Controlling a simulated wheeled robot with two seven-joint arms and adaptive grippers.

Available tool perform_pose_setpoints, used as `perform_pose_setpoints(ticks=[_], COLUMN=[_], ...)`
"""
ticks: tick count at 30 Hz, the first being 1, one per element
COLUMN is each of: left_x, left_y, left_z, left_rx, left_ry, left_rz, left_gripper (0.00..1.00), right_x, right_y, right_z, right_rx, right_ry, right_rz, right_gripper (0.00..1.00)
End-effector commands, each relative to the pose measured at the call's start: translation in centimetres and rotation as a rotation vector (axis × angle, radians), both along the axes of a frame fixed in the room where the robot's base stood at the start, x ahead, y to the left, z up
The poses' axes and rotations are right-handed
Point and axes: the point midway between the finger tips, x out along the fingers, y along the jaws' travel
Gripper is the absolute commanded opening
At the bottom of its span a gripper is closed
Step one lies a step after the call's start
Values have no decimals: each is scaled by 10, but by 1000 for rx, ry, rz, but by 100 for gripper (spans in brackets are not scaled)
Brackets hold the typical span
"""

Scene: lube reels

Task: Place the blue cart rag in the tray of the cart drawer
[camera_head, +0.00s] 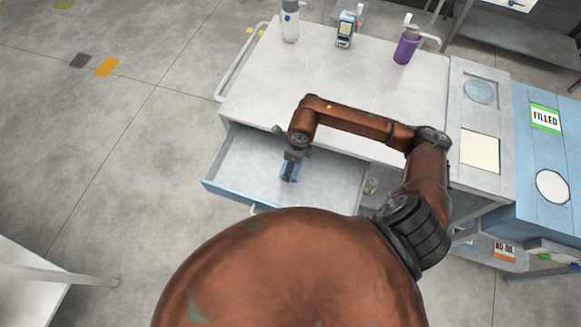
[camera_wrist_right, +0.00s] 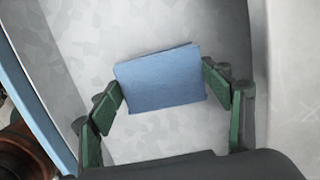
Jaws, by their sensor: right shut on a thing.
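The blue cart rag (camera_wrist_right: 160,80) is a folded rectangle between the fingers of my right gripper (camera_wrist_right: 163,95) in the right wrist view. The gripper is shut on it. In the head view my right gripper (camera_head: 291,163) points down into the open cart drawer, with the rag (camera_head: 289,171) showing at its fingertips. The drawer's tray (camera_head: 240,165) is pale grey and bare around the rag. I cannot tell whether the rag touches the tray floor. My left gripper is not in view.
The cart top (camera_head: 300,75) holds a white bottle (camera_head: 290,25), a small device (camera_head: 346,30) and a purple bottle (camera_head: 406,47) along its back. The drawer's blue front wall (camera_head: 228,194) stands toward me. A blue cabinet (camera_head: 545,170) is at right.

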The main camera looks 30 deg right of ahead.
Motion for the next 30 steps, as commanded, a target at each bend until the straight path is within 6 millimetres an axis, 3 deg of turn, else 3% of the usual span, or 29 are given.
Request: perform_pose_setpoints(ticks=[8, 19, 20, 27, 30], left_x=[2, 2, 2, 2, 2], left_y=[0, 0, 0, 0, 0], left_z=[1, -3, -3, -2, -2], left_rx=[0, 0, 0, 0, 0], left_ry=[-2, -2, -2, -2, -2], left_rz=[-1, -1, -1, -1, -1], left_gripper=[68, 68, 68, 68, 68], right_x=[4, 5, 5, 5, 5], right_y=[2, 1, 1, 1, 1], right_z=[-35, -41, -41, -40, -40], right_rx=[2, -1, -1, 0, 0], right_ry=[1, 1, 1, 0, 0], right_rz=[-2, -1, -1, -1, 0], right_gripper=[48, 48, 72, 89, 89])
